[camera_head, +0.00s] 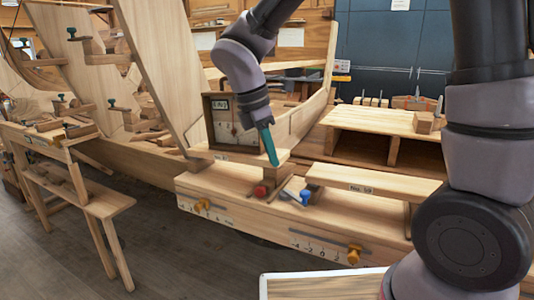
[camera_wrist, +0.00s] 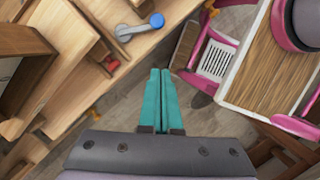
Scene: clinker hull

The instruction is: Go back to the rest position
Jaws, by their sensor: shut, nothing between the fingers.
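My gripper (camera_head: 273,161) is shut and empty, its teal fingers pointing down above the wooden bench (camera_head: 235,198) in the head view. The fingertips appear close to the block behind the red knob (camera_head: 260,190), but I cannot tell whether they touch anything. In the wrist view, the two teal fingers (camera_wrist: 160,72) lie side by side with nothing held between them. A grey lever with a blue knob (camera_wrist: 157,20) shows beyond them at upper left, and the red knob (camera_wrist: 111,65) is to their left.
A low shelf marked No. 19 (camera_head: 375,182) stands right of the gripper. A framed box with a dial (camera_head: 228,122) is just left of it. Orange sliders (camera_head: 353,256) stick out from the bench front. The planked hull rises behind. Open floor (camera_head: 150,245) lies at lower left.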

